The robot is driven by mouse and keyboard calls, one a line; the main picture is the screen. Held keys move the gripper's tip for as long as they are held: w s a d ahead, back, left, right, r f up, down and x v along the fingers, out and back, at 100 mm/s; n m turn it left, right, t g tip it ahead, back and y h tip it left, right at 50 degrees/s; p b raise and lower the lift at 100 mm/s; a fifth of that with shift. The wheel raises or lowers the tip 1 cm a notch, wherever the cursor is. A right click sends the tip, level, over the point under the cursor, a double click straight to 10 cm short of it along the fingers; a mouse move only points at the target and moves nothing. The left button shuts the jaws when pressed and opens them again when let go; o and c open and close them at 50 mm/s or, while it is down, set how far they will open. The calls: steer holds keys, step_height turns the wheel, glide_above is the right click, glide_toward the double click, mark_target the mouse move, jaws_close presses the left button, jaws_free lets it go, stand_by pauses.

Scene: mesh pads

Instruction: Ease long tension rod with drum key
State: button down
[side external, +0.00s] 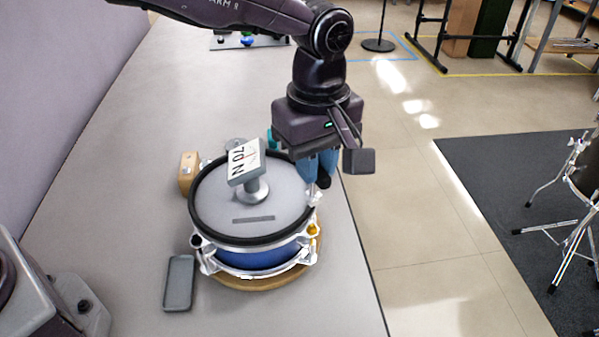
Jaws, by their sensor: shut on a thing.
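A blue drum (240,259) with a grey mesh head (215,207) and black hoop sits on a round wooden base (240,284). My gripper (318,178) points down over the drum's right rim. Its blue fingers are shut on a small silvery piece (314,197), apparently the drum key, mostly hidden by the fingers. The key's lower end is at the rim; I cannot tell whether it sits on a rod head. A yellow-marked lug (313,229) is just below it on the rim. Which rod is the long one cannot be told.
A wooden block (187,173) is behind left, and an empty grey tray (179,283) lies front left. The table's (345,310) right edge is close to the drum. Its far part is mostly clear.

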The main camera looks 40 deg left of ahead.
step_height(320, 180, up, 6)
steer(key=shift+f, duration=0.2)
steer(key=w+a+m, duration=0.2)
steer(key=a, duration=1.1)
steer(key=m, duration=0.3)
glide_above(204, 160)
step_height(204, 160, down, 4)
steer(key=shift+f, duration=0.55)
steer(key=shift+f, duration=0.1)
steer(key=shift+f, duration=3.15)
steer(key=shift+f, duration=0.15)
